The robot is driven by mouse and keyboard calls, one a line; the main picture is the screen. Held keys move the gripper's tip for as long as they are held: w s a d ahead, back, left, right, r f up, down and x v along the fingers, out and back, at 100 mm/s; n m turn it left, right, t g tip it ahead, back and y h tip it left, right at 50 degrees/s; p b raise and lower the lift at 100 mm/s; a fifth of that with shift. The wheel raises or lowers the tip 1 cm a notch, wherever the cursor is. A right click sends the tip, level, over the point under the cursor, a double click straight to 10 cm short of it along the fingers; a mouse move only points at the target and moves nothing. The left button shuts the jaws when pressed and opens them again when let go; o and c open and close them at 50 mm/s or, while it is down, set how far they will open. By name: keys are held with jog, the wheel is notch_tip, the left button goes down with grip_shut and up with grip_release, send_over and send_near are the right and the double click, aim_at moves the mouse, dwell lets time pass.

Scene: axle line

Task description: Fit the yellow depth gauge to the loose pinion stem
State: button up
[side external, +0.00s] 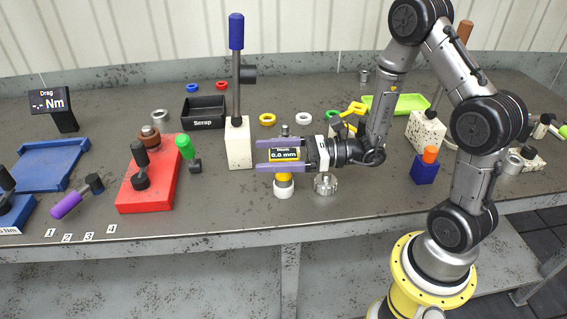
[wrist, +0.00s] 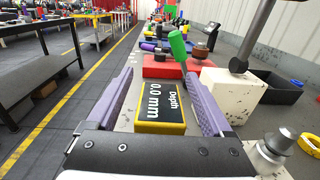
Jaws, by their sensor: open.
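The yellow depth gauge (side external: 284,156) has a black display reading 0.0 mm. It stands over a round white base (side external: 283,189), and it also shows in the wrist view (wrist: 162,108). My gripper (side external: 262,156) is open, with one purple finger on each side of the gauge. In the wrist view the fingers (wrist: 160,76) flank the gauge, with a gap at least on the right. A silver toothed part (side external: 325,185) stands on the bench just below my gripper; it may be the loose pinion stem, but I cannot be sure. The gauge's underside is hidden in the wrist view.
A white block with a tall blue-handled lever (side external: 238,143) stands close behind and left. A red fixture (side external: 150,190) lies left; a blue block (side external: 424,172) stands right.

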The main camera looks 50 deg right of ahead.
grip_shut()
dwell(0.5)
jog(key=shift+r, duration=0.15)
jog(key=shift+w+r, duration=0.1)
jog(key=shift+r, duration=0.5)
jog(key=s+d+r, duration=0.2)
jog(key=s+r, duration=0.9)
jog(key=s, duration=0.3)
jog(key=w+d+f+n+g+y, duration=0.1)
jog(key=w+d+f, duration=0.3)
jog(key=w, duration=0.2)
jog(key=shift+w+d+g+y, duration=0.25)
jog(key=shift+g+y, duration=0.05)
